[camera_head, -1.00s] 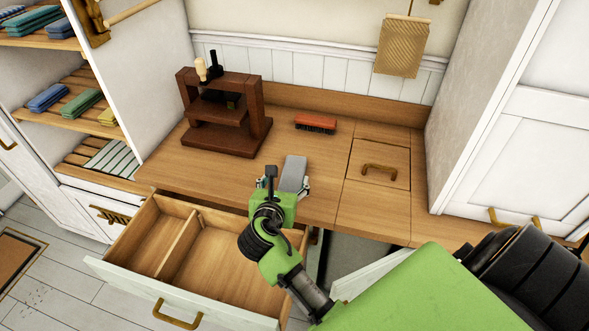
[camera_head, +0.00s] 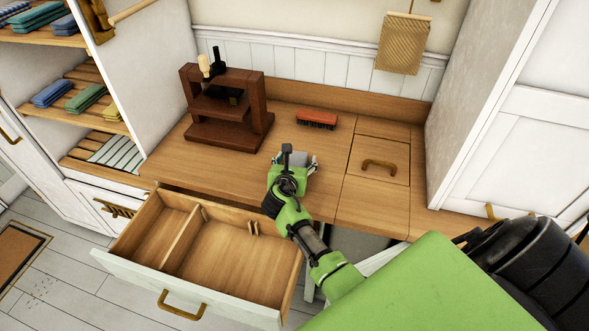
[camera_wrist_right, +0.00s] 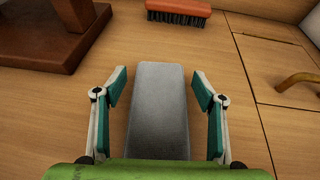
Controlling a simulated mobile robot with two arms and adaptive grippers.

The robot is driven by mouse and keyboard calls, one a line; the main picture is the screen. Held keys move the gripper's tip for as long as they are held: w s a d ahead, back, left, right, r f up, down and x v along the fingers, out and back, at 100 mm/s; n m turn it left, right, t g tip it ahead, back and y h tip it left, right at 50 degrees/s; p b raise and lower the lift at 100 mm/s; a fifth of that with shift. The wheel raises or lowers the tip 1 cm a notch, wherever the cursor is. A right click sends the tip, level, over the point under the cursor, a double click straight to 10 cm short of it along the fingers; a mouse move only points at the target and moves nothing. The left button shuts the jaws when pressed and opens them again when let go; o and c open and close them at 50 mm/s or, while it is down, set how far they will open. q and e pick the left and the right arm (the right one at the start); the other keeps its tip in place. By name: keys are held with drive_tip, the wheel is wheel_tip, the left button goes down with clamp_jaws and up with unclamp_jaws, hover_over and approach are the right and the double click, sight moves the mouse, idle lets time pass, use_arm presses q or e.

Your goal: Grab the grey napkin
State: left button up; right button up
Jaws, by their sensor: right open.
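The grey napkin (camera_wrist_right: 158,105) is a flat, folded rectangle lying on the wooden counter. In the right wrist view it lies lengthwise between the two open fingers of my right gripper (camera_wrist_right: 159,92), with a gap on each side. The near end of the napkin is hidden behind the green gripper body. In the head view only a small part of the napkin (camera_head: 291,157) shows past my right gripper (camera_head: 293,164), which is low over the counter. My left gripper is not in view.
A red-brown brush (camera_head: 317,119) and a dark wooden press (camera_head: 228,110) stand farther back on the counter (camera_head: 320,185). A lid with a brass handle (camera_head: 379,166) is to the right. An open, divided drawer (camera_head: 232,255) sticks out below. Folded cloths (camera_head: 86,98) lie on the left shelves.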

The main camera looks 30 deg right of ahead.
drive_tip(key=shift+w+d+f, duration=0.2)
drive_tip(key=shift+w, duration=0.05)
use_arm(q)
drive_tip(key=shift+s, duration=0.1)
use_arm(e)
drive_tip(key=shift+r, duration=0.1)
drive_tip(key=shift+c, duration=0.4)
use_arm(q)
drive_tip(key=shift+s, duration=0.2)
use_arm(e)
drive_tip(key=c, duration=1.2)
drive_tip(key=shift+o, duration=0.2)
